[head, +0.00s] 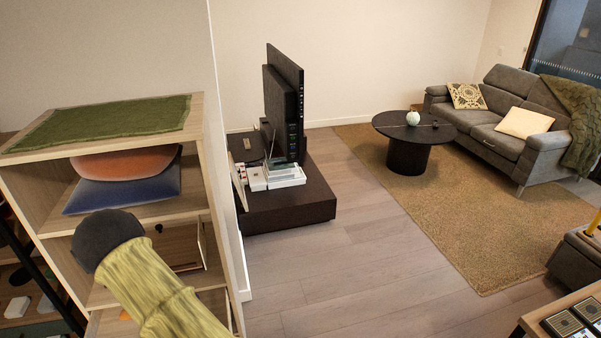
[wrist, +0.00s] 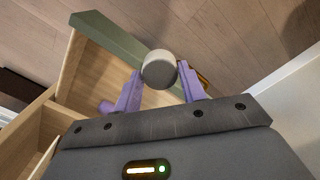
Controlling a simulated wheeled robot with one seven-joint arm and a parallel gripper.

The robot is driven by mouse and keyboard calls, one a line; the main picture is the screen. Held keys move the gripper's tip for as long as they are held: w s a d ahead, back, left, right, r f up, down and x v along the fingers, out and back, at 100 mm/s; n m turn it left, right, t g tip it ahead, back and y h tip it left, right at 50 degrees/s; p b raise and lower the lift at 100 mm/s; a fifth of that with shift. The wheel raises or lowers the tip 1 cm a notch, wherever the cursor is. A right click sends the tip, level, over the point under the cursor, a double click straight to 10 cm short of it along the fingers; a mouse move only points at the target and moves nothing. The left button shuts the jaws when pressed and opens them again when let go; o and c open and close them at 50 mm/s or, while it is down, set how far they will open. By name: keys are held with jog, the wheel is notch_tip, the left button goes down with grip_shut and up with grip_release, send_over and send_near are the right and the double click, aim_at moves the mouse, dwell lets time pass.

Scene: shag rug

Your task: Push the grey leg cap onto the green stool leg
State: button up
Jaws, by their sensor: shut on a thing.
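In the wrist view, the grey leg cap (wrist: 159,72) is a short, round, pale grey piece. My gripper (wrist: 160,78) has purple fingers and is shut on it, with one finger on each side. The cap's round end shows beyond the fingertips. I cannot make out the green stool leg for certain in either view. A grey-green strip (wrist: 108,34) runs along the wooden shelf edge behind the cap, but I cannot tell that it is the leg. My gripper and the cap do not show in the head view.
In the head view, a wooden shelf unit (head: 203,158) stands close at left, with a green mat (head: 105,121) on top and orange (head: 125,163) and blue (head: 125,191) cushions inside. A low dark TV stand (head: 300,205) is beyond it. Floor (head: 330,270) at centre is clear.

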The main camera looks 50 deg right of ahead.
jog(key=s+f+m+p, duration=0.3)
jog(key=s+f+p, duration=0.1)
jog(key=f, duration=0.6)
jog(key=shift+a, duration=0.3)
jog(key=shift+s, duration=0.2)
